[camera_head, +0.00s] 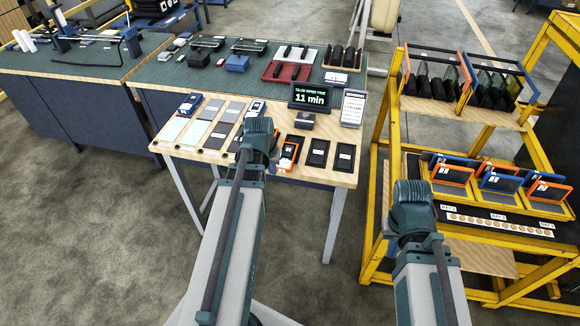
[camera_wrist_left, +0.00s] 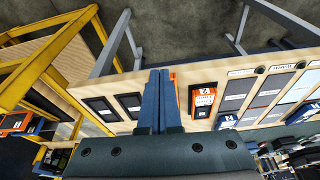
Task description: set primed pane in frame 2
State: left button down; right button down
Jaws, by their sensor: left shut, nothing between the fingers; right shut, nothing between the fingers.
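Flat panel strips, some pale and some grey (camera_head: 212,110), lie in columns on the wooden front of the table; the left wrist view shows grey ones too (camera_wrist_left: 268,88). Which one is the primed pane cannot be told. Orange and blue frames (camera_head: 497,182) stand on the trolley's lower shelf. Their small labels are unreadable, so frame 2 cannot be singled out. My left gripper (camera_wrist_left: 158,95) is shut and empty over the table, beside an orange-cased item (camera_wrist_left: 204,101). My right gripper (camera_head: 412,205) is in front of the yellow trolley, shut and empty, its fingers hidden behind its wrist.
Black rectangular pads (camera_head: 318,152) lie at the table's front right. A sign reading "11 min" (camera_head: 311,97) stands behind them. The yellow trolley (camera_head: 372,195) has racks of dark panels (camera_head: 430,78) on its upper shelf.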

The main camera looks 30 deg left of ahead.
aim_at(285, 158)
pick_arm(q)
jog(key=shift+w+a, duration=0.15)
jog(key=shift+a, duration=0.15)
jog(key=shift+f, duration=0.1)
jog(key=shift+w+a+f+b, duration=0.15)
jog(key=shift+w+f+b, duration=0.95)
jog(key=shift+f+b, duration=0.5)
jog(key=shift+w+a+f+b, duration=0.2)
jog(key=shift+w+f+b, duration=0.95)
jog(key=shift+f+b, duration=0.4)
jog(key=shift+w+a+f+b, duration=0.15)
jog(key=shift+w+f+b, duration=0.95)
jog(key=shift+f+b, duration=0.45)
jog(key=shift+r, duration=0.1)
jog(key=w, duration=0.2)
jog(key=w+a, duration=0.1)
jog(key=w, duration=0.4)
jog(key=shift+w+a, duration=0.15)
jog(key=shift+w, duration=0.15)
jog(key=shift+s, duration=0.15)
